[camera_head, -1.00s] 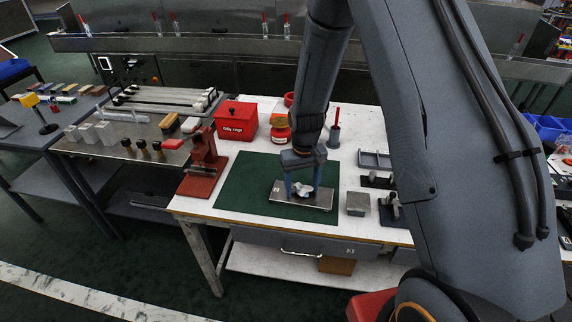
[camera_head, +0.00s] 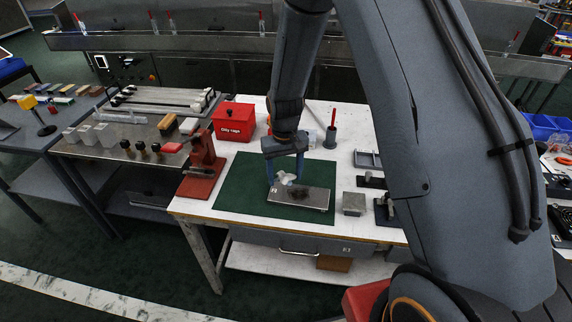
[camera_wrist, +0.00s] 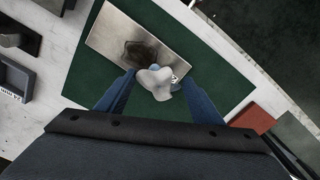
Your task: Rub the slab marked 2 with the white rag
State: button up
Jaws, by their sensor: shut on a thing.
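The slab (camera_head: 312,198) is a flat grey metal plate on the green mat (camera_head: 236,188). It has a dark stain near its middle, which also shows on the slab in the wrist view (camera_wrist: 112,34). A mark at its left end is too small to read surely. My gripper (camera_head: 285,176) is over the slab's left end, shut on the white rag (camera_head: 287,178). In the wrist view the crumpled rag (camera_wrist: 158,82) is between the blue fingers, beside the stain and partly over the slab's end. Whether the rag touches the slab is hard to tell.
A red stand (camera_head: 203,160) and a red "Oily rags" box (camera_head: 234,121) stand left of and behind the mat. A small grey block (camera_head: 353,203) and a grey tray (camera_head: 367,159) are to the right. The mat's left part is clear.

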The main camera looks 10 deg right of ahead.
jog(key=shift+r+p, duration=0.75)
jog(key=shift+r, duration=0.7)
jog(key=shift+d, duration=0.1)
